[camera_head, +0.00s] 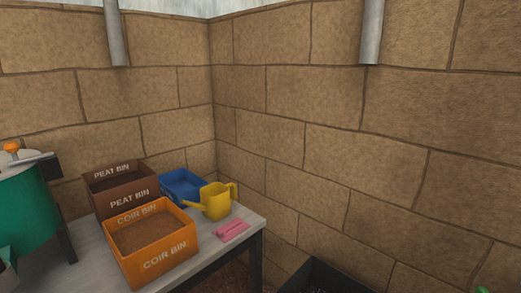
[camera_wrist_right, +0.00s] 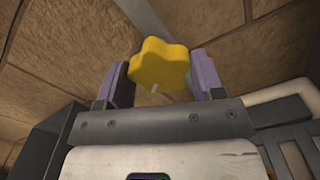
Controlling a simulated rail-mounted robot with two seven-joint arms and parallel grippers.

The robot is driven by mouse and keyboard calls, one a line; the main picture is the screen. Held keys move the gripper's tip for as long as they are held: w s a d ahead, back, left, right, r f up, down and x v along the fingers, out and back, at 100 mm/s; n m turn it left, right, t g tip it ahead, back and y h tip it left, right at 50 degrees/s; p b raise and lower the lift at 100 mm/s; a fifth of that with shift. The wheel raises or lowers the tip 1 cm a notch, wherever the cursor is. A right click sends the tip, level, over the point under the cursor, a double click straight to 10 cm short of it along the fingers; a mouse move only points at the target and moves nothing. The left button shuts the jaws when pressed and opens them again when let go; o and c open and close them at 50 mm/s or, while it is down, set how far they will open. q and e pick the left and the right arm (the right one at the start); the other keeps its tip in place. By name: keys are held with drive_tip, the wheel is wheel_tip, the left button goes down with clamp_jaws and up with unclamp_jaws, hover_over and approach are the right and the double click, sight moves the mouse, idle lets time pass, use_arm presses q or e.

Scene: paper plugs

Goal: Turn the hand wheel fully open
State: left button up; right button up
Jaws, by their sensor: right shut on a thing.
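The yellow lobed hand wheel (camera_wrist_right: 160,64) shows in the right wrist view, between the two purple-grey fingers of my right gripper (camera_wrist_right: 159,63). The gripper is shut on the wheel. Neither the wheel nor my right gripper can be made out in the head view. My left gripper is in neither view.
In the head view a grey table (camera_head: 77,273) bears an orange coir bin (camera_head: 165,255), a brown peat bin (camera_head: 128,199), a blue tray (camera_head: 182,186), a yellow watering can (camera_head: 216,202) and a pink item (camera_head: 232,231). A green drum (camera_head: 25,215) stands left; a dark container (camera_head: 325,276) sits low right.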

drive_tip(key=shift+n+p, duration=4.4)
drive_tip(key=shift+n, duration=8.3)
drive_tip(key=o, duration=0.9)
drive_tip(key=shift+w+a, duration=0.1)
